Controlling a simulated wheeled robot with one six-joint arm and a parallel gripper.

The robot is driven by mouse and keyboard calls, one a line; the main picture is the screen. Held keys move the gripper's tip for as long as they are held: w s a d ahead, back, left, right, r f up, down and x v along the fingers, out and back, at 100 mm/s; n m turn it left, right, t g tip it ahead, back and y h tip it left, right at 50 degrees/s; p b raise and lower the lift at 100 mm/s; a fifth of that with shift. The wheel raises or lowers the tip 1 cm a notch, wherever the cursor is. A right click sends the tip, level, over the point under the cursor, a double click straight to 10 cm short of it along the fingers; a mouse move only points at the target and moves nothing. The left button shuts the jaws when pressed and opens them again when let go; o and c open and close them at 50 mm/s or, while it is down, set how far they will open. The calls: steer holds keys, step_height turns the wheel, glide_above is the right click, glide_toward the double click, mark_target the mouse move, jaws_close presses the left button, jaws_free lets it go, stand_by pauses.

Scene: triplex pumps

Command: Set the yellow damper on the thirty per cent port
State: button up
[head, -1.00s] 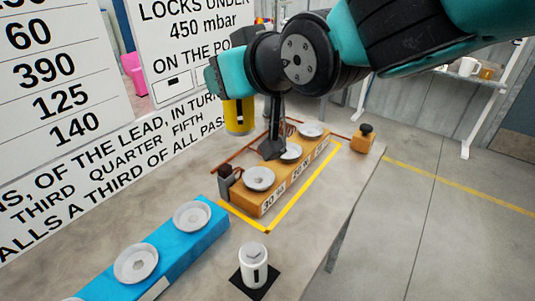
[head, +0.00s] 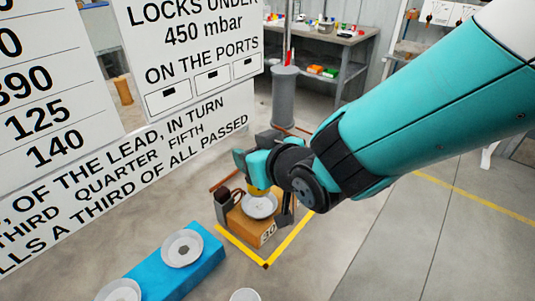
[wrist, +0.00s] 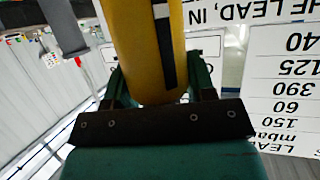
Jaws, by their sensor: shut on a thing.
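My gripper (head: 255,166) is over the near end of the orange block (head: 238,222), which bears a "30" label. It is shut on the yellow damper (wrist: 146,45), which fills the space between the fingers in the wrist view, with a dark stripe along it. In the head view only a small part of the damper (head: 256,191) shows, at the far edge of the pale dish-shaped port (head: 261,208) by the "30" label. I cannot tell whether damper and port touch. My arm hides the block's farther ports.
A blue block (head: 205,262) with white dishes lies at the near left. A white cylinder top (head: 245,295) shows at the bottom edge. Yellow tape (head: 286,243) borders the orange block. A grey post (head: 286,97) stands behind; lettered boards (head: 190,60) line the left.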

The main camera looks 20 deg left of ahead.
steer(key=shift+f, duration=2.4)
steer(key=shift+f, duration=0.15)
steer(key=o, duration=1.1)
steer(key=b+v, duration=0.2)
steer(key=v, duration=1)
